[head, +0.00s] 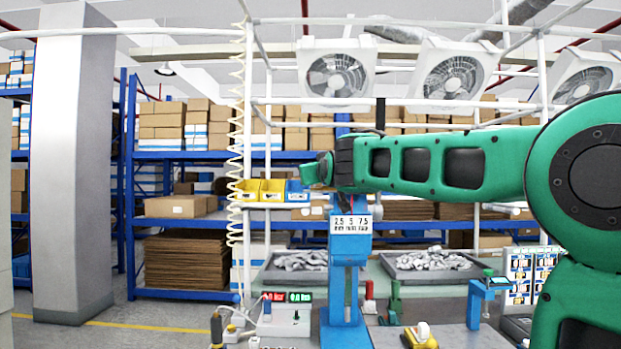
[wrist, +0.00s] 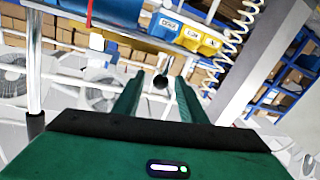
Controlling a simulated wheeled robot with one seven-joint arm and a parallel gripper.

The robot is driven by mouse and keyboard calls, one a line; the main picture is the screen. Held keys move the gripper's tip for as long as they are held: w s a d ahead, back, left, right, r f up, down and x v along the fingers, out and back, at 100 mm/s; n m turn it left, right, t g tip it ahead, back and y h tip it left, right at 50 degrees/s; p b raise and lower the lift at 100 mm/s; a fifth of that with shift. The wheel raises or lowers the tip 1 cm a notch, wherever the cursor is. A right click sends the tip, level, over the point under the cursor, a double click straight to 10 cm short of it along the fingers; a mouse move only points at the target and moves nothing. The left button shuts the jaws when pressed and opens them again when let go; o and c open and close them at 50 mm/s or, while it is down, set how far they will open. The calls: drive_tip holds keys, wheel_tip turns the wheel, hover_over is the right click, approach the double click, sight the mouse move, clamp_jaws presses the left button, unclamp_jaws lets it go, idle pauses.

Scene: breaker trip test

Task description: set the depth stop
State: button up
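A blue upright stand (head: 345,284) rises from the bench in the middle of the head view. A white plate (head: 351,224) on it carries the numbers 2.5, 5 and 7.5, with small lettering below that is hard to read. My green gripper (head: 316,171) is above the plate, near the top of the stand, with my arm reaching in from the right. In the wrist view my gripper (wrist: 159,80) has its two green fingers apart, with no held thing visible. A dark round shape shows between them; its distance is unclear.
Yellow bins (head: 272,190) and a blue bin (head: 297,190) hang left of my gripper. Grey trays (head: 437,264) of parts lie behind the stand. Red and green displays (head: 287,297) stand at its left. A smaller blue fixture (head: 476,304) stands at its right.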

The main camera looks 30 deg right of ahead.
drive_tip(key=shift+v, duration=2.55)
